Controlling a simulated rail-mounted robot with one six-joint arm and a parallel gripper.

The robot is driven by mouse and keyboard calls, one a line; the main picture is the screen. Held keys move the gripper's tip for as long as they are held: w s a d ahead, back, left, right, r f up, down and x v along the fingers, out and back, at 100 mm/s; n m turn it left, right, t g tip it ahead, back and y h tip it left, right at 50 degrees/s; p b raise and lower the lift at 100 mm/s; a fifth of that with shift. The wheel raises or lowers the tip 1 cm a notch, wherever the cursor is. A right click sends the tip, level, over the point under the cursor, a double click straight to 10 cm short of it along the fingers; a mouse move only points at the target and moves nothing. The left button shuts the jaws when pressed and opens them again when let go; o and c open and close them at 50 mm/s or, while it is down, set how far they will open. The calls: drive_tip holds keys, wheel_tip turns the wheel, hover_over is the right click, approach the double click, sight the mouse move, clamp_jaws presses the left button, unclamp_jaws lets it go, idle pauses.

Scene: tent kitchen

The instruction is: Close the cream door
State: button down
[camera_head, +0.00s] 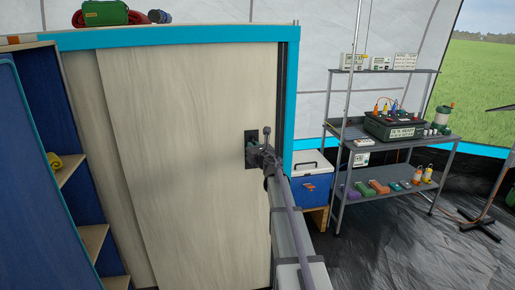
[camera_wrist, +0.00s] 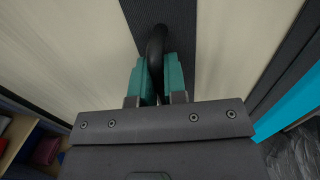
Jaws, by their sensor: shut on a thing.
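The cream door (camera_head: 180,160) is a tall pale wood-grain panel in a cabinet with a bright blue frame (camera_head: 292,85). Its right edge stands close to the frame's right post, with a narrow dark strip between them in the head view. A dark handle plate (camera_head: 250,139) is fixed near the door's right side. My gripper (camera_head: 257,150) is at this plate. In the wrist view, the green fingertips (camera_wrist: 158,75) are shut on a black curved handle (camera_wrist: 157,45) in front of the dark plate. The handle's lower part is hidden between the fingers.
A second cream panel (camera_head: 85,110) shows behind the door on the left. Dark blue shelving (camera_head: 45,125) stands at far left. A blue cooler (camera_head: 310,183) and a grey metal shelf rack (camera_head: 385,150) with several items stand to the right of the cabinet.

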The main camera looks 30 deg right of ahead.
drive_tip(key=shift+d, duration=0.15)
drive_tip(key=c, duration=1.2)
unclamp_jaws()
drive_tip(key=shift+s+d, duration=0.1)
drive_tip(key=shift+d, duration=0.05)
drive_tip(key=s+a, duration=0.1)
drive_tip(key=s, duration=0.9)
drive_tip(key=shift+s+a, duration=0.25)
drive_tip(key=shift+s, duration=0.1)
